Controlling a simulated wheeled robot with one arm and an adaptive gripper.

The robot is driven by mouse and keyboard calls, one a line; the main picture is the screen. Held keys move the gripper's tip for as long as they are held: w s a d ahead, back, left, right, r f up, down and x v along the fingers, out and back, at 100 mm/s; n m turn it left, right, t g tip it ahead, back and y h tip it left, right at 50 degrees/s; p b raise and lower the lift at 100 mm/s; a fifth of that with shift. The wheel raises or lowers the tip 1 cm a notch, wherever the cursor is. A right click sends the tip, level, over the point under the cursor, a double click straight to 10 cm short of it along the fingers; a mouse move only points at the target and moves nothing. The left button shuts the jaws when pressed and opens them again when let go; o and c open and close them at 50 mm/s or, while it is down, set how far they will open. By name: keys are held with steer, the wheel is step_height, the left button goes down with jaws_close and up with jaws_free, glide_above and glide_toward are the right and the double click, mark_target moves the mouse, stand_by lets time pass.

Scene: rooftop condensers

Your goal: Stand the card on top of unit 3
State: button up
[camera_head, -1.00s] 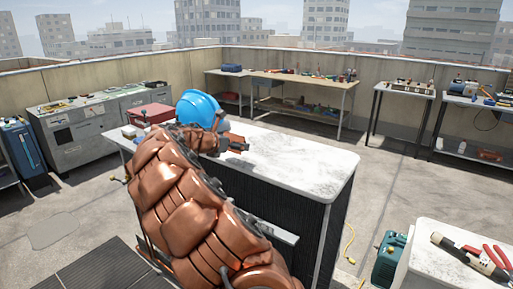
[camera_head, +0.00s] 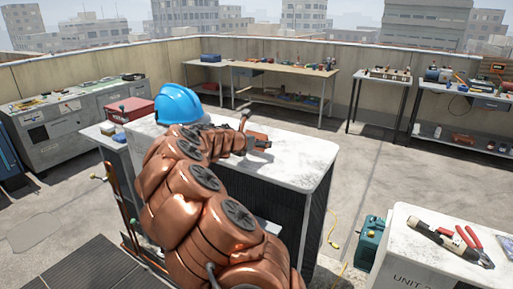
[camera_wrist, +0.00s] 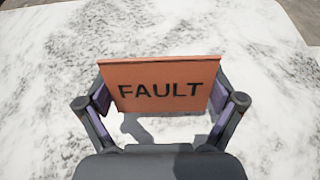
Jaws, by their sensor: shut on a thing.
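The orange card (camera_wrist: 165,84) with the black word FAULT faces the wrist camera, its folded top edge uppermost. My gripper (camera_wrist: 163,95) is shut on the card, one finger at each side edge. White, grey-speckled top shows behind and below it, with a shadow under the card; I cannot tell whether the card touches that top. In the head view my gripper (camera_head: 260,142) is over the white top of a dark-sided condenser unit (camera_head: 300,165). Its number is not visible. The card is too small to make out clearly there.
A blue hard hat (camera_head: 178,104) sits on the same top, left of my gripper. Another unit (camera_head: 400,250), partly cut off, carries a dark tool and red-handled pliers (camera_head: 470,240). A green case (camera_head: 371,240) stands on the floor. The top's right end is clear.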

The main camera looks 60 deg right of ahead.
steer(key=shift+f, duration=1.25)
steer(key=shift+f, duration=0.1)
steer(key=o, duration=0.7)
steer(key=b+v, duration=0.1)
steer(key=v, duration=1.1)
steer(key=shift+s, duration=0.1)
